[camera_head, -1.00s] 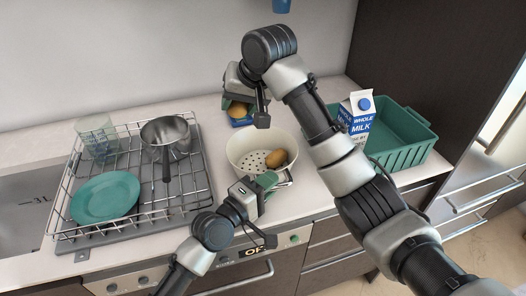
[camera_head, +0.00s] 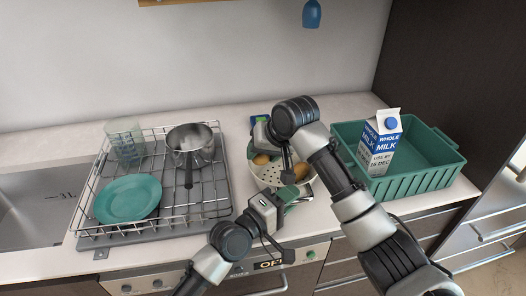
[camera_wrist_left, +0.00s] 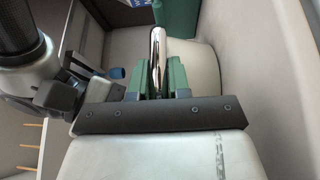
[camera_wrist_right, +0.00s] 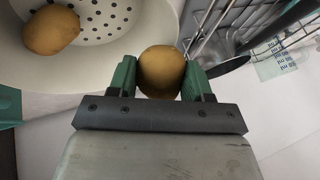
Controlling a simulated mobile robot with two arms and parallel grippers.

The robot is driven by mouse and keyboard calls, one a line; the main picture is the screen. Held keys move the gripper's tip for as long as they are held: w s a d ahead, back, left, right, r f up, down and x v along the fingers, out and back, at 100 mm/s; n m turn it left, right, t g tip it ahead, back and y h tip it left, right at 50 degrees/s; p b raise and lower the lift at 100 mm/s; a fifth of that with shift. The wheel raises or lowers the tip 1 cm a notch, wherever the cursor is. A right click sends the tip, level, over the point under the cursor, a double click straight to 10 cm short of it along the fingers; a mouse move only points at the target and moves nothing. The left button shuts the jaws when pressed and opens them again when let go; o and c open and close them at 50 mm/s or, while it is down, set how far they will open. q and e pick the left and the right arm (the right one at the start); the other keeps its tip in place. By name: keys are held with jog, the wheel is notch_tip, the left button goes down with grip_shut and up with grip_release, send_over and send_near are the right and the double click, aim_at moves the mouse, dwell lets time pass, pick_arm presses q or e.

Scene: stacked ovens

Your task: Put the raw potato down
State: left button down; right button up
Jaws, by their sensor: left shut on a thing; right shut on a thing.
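A brown potato (camera_wrist_right: 162,72) is between the fingers of my right gripper (camera_wrist_right: 163,80), which is shut on it. In the head view this potato (camera_head: 261,159) shows at the back left of the white colander (camera_head: 271,184), partly hidden by the gripper. I cannot tell whether it touches the colander. A second potato (camera_wrist_right: 51,30) lies loose inside the colander; it also shows in the head view (camera_head: 300,172). My left gripper (camera_head: 293,198) is at the colander's front right. It is shut on a shiny metal handle (camera_wrist_left: 158,60), which appears to be the colander's.
A wire rack (camera_head: 219,199) at left holds a metal pan (camera_head: 190,140), green plate (camera_head: 128,198) and measuring cup (camera_head: 126,145). A green crate (camera_head: 430,178) with a milk carton (camera_head: 380,143) stands right.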

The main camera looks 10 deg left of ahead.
jog(key=shift+f, duration=0.1)
jog(key=shift+f, duration=0.35)
jog(key=shift+f, duration=0.1)
jog(key=o, duration=1)
